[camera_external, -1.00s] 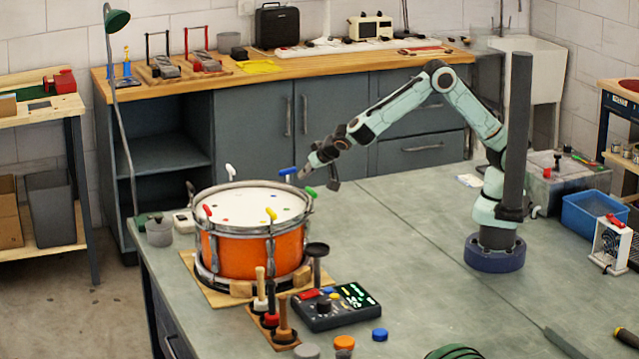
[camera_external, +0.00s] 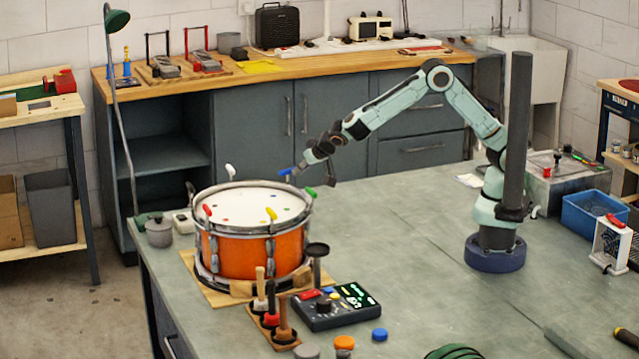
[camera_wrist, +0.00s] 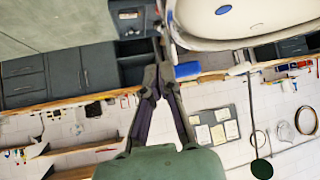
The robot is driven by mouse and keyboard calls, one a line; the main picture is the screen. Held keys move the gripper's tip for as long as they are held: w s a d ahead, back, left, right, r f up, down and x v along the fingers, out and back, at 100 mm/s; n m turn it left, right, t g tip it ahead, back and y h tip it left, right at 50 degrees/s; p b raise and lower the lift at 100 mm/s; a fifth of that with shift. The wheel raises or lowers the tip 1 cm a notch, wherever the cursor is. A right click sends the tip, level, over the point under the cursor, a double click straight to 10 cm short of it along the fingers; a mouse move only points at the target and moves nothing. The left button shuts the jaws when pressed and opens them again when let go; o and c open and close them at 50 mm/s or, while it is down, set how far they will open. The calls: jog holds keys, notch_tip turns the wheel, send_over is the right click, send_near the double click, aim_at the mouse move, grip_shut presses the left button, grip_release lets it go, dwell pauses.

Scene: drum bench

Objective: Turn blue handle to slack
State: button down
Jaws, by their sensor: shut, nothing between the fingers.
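The drum with an orange shell (camera_external: 250,256) stands on a wooden board, with colored handles around its rim. The blue handle (camera_external: 286,172) is at the rim's far right side. My gripper (camera_external: 299,170) is right beside it, its fingertips close to the handle's right end. In the wrist view the blue handle (camera_wrist: 187,69) lies just right of my gripper's fingertips (camera_wrist: 158,72), near the drum's pale rim. The fingers are shut with nothing between them. I cannot tell whether they touch the handle.
A green handle (camera_external: 310,192), a white handle (camera_external: 230,170), a red handle (camera_external: 208,210) and a yellow handle (camera_external: 271,214) stand around the rim. A black control box (camera_external: 336,306) and upright wooden-handled tools sit in front.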

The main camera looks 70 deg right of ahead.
jog(key=shift+d+n+t+y, duration=0.35)
jog(key=shift+n+t+y, duration=0.05)
jog(key=shift+n+y, duration=0.55)
jog(key=w+d+n+g+y, duration=0.1)
jog(key=n+g+y, duration=0.1)
jog(key=n+y, duration=0.2)
jog(key=w+d+n+g+y, duration=0.1)
jog(key=n+g+y, duration=0.1)
jog(key=n, duration=0.5)
jog(key=w+n+g+y, duration=0.1)
jog(key=n+g+y, duration=0.1)
jog(key=n+y, duration=0.3)
jog(key=shift+w+d+n+y, duration=0.35)
jog(key=shift+d+n, duration=0.05)
jog(key=shift+n, duration=0.45)
dwell(0.8)
jog(key=shift+w+a, duration=0.25)
jog(key=shift+w, duration=0.45)
dwell(1.5)
jog(key=shift+w+a, duration=0.15)
jog(key=shift+w, duration=0.05)
jog(key=shift+w+a, duration=0.45)
jog(key=shift+a, duration=0.1)
dwell(0.8)
